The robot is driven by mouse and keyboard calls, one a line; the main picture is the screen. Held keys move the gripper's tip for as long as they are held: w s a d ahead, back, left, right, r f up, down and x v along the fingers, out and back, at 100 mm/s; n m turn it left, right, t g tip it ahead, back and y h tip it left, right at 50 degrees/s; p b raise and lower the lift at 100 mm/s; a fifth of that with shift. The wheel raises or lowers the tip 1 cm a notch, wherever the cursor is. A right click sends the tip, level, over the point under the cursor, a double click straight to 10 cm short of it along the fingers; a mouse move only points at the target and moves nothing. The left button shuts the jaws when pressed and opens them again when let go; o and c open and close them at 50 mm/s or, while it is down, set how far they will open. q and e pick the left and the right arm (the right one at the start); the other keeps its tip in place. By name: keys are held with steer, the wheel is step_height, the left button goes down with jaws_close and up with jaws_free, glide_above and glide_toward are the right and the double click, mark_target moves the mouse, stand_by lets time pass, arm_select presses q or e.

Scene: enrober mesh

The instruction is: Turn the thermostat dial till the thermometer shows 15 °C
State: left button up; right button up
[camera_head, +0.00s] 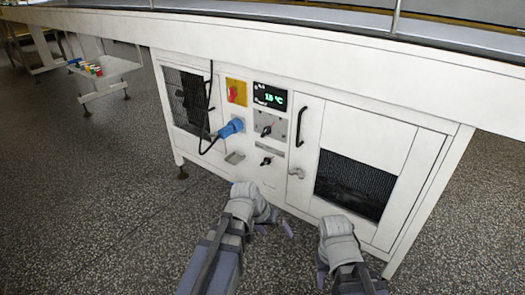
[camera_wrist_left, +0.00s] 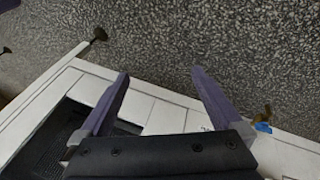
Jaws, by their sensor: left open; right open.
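The thermometer display (camera_head: 270,97) is a black panel with green figures on the white cabinet front. It seems to read 15 or 18 °C; the last digit is too small to be sure. Below it is a black dial (camera_head: 266,131) on a grey plate, and a second black knob (camera_head: 266,161) sits lower; neither has a readable label. My left gripper (camera_head: 275,227) is open and empty, low in front of the cabinet, below the dials and apart from them. Its parted fingers show in the left wrist view (camera_wrist_left: 160,74). My right gripper (camera_head: 321,272) is open, lower right, partly hidden by its wrist.
A blue plug (camera_head: 231,128) with a black cable juts out left of the dials. A red switch on a yellow plate (camera_head: 236,92) is above it. A black door handle (camera_head: 301,125) and a grey latch (camera_head: 296,173) are to the right. The speckled floor (camera_head: 110,210) at left is clear.

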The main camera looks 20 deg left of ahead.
arm_select(q)
steer(key=w+r+n+t+h, duration=0.1)
steer(key=w+r+t+h, duration=0.2)
steer(key=w, duration=0.3)
steer(key=n+t, duration=0.7)
steer(key=t, duration=0.4)
glide_toward(264, 133)
steer(key=w, duration=0.1)
steer(key=shift+y, duration=0.3)
steer(key=shift+d+x, duration=0.1)
steer(key=shift+x, duration=2)
steer(key=shift+d+x, duration=0.15)
steer(key=shift+x, duration=1.95)
steer(key=shift+s, duration=0.15)
arm_select(e)
steer(key=shift+f, duration=0.4)
arm_select(q)
steer(key=c, duration=1.4)
